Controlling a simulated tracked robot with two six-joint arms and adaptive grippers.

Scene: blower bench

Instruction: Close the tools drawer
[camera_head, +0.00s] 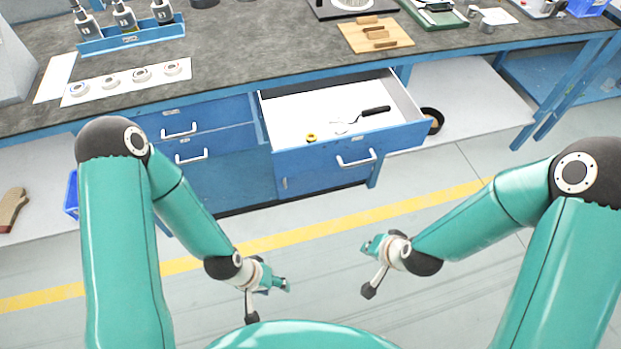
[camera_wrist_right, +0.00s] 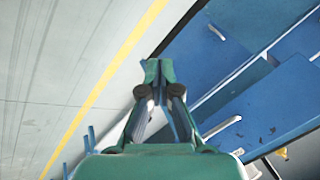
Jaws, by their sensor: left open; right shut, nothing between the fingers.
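The tools drawer (camera_head: 318,148) is a blue drawer with a white inside, pulled well out of the bench. Its front has a white bar handle (camera_head: 357,160). A black-handled tool (camera_head: 375,111) and a small yellow ring (camera_head: 311,137) lie inside. My right gripper (camera_head: 368,268) is shut and empty, in front of the drawer and apart from it. In the right wrist view, its fingertips (camera_wrist_right: 153,72) meet, and the drawer front (camera_wrist_right: 265,108) is at the right. My left gripper (camera_head: 269,301) is open and empty, further to the left and away from the drawer.
Two shut drawers with white handles, the upper one (camera_head: 180,132) and the lower one (camera_head: 190,157), are left of the open drawer. A cutting board (camera_head: 376,36) and a blue tool rack (camera_head: 130,38) stand on the bench. The floor (camera_head: 320,225) before the drawer is clear.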

